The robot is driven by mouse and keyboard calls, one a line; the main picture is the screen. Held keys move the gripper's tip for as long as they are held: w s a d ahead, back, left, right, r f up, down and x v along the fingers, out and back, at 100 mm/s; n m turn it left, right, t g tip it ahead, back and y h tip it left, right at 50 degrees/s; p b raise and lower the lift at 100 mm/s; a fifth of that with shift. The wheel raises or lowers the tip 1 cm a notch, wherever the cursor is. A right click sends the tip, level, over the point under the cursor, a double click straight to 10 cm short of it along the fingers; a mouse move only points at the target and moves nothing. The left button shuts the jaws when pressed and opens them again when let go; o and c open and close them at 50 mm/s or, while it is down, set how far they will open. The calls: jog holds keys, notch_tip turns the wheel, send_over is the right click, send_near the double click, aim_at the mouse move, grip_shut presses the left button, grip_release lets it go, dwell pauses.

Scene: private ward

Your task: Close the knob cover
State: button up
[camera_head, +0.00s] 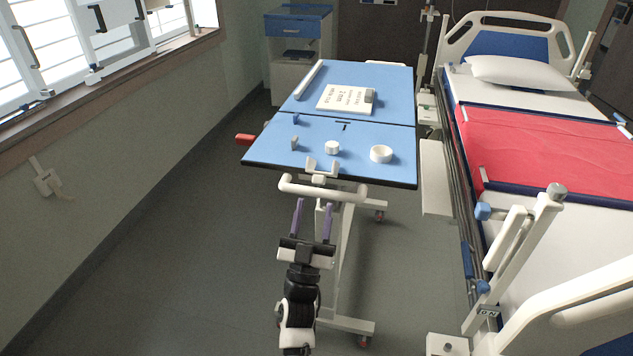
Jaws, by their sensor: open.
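My gripper (313,219) is open and empty, with its two purple fingers apart. It points toward the near edge of a blue overbed table (275,150), just in front of and below a white bar (322,191) on that edge. A short white round knob (332,148) stands on the near half of the table top. A wider white ring-shaped piece (381,154) stands to its right, apart from it, with its hollow facing up. I cannot tell for certain which piece is the knob cover or how it is hinged.
A white card with print (345,98) lies on the table's far half. A red handle (245,139) sticks out at the left edge. The bed (545,140) with its rails stands close on the right. A window wall is on the left, with clear floor (190,260) between.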

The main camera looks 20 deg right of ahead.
aim_at(317, 191)
jog(key=p+x, duration=0.1)
jog(key=x, duration=0.4)
jog(key=shift+a+f, duration=0.1)
grip_shut()
